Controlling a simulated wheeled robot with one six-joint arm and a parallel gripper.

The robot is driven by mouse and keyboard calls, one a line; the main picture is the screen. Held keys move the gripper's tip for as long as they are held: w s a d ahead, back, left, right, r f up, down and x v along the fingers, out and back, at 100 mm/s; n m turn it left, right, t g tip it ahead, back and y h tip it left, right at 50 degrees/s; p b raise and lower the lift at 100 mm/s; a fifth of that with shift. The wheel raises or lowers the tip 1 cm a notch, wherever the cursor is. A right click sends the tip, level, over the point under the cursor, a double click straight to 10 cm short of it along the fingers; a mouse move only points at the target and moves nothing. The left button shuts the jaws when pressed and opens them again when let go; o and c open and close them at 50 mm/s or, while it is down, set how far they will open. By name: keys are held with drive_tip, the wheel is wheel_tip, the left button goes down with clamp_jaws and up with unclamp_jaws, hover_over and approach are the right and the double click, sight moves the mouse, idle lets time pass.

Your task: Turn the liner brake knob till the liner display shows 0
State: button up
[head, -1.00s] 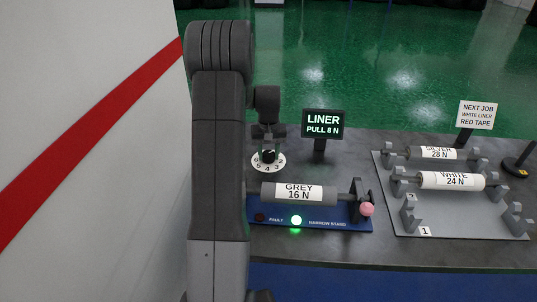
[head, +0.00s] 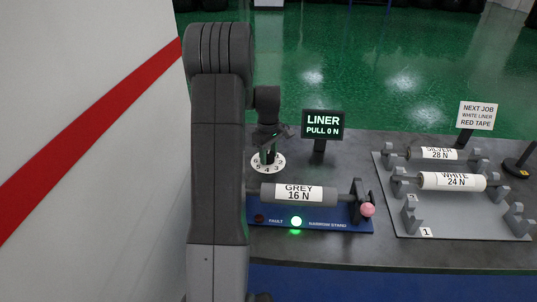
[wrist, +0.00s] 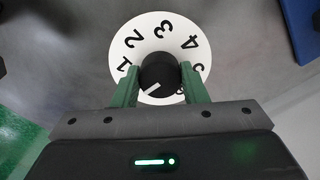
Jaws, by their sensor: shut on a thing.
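The liner display (head: 323,124) stands on a post at the back of the table and reads "LINER PULL 0 N" in the head view. The black liner brake knob (wrist: 158,72) sits in the middle of a white numbered dial (wrist: 147,27), which also shows in the head view (head: 279,167). A white pointer line on the knob points to the lower left in the wrist view. My gripper (wrist: 160,84) is shut on the knob, with one green finger on each side. In the head view my gripper (head: 267,155) hides most of the knob.
The grey 16 N roll (head: 297,192) lies on the blue narrow stand (head: 340,224), with its green lamp (head: 296,220) lit. The silver roll (head: 435,154) and white roll (head: 452,181) rest on a grey rack (head: 470,222) at right. A job sign (head: 477,115) stands behind.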

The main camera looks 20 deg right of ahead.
sight(269, 154)
drive_tip(key=shift+w+r+n, duration=0.1)
drive_tip(key=shift+n, duration=0.2)
drive_tip(key=o, duration=1)
wheel_tip(269, 154, up, 14)
drive_tip(key=shift+f+b, duration=0.1)
drive_tip(key=shift+b, duration=0.2)
drive_tip(key=shift+f, duration=0.15)
wheel_tip(269, 154, down, 14)
drive_tip(key=shift+r, duration=0.15)
idle(0.4)
